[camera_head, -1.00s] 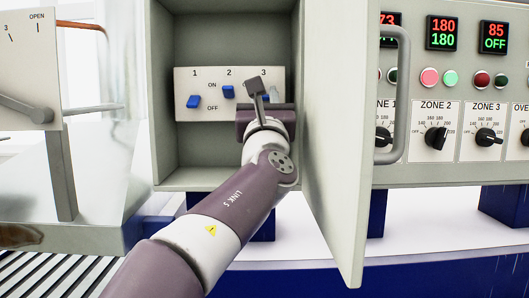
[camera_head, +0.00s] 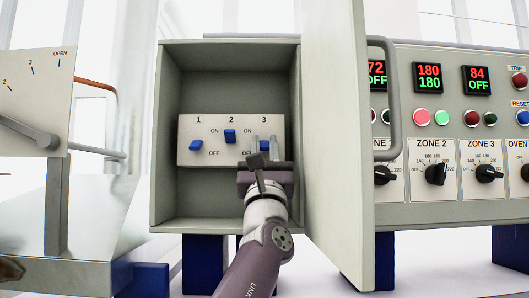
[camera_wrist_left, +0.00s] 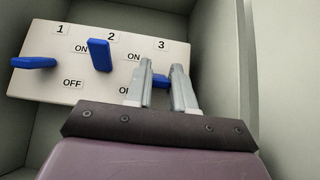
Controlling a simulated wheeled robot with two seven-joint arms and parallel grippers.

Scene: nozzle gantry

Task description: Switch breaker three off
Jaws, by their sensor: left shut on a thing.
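The breaker panel (camera_head: 218,160) is a pale plate inside an open grey cabinet, with blue levers numbered 1 to 3. Lever 1 (camera_head: 197,145) sits low toward OFF; lever 2 (camera_head: 230,136) stands up toward ON. Breaker three's blue lever (camera_wrist_left: 161,82) shows between my left gripper's fingers (camera_wrist_left: 161,72) in the left wrist view and looks low, but the fingers hide part of it. My left gripper (camera_head: 264,146) is shut on it in the head view, at the panel's right side. My right gripper is not in view.
The cabinet door (camera_head: 335,150) stands open just right of my left arm. The cabinet walls (camera_head: 168,135) enclose the panel. A control box (camera_head: 450,205) with dials and readouts is at the right, and a lever plate (camera_head: 25,95) at the left.

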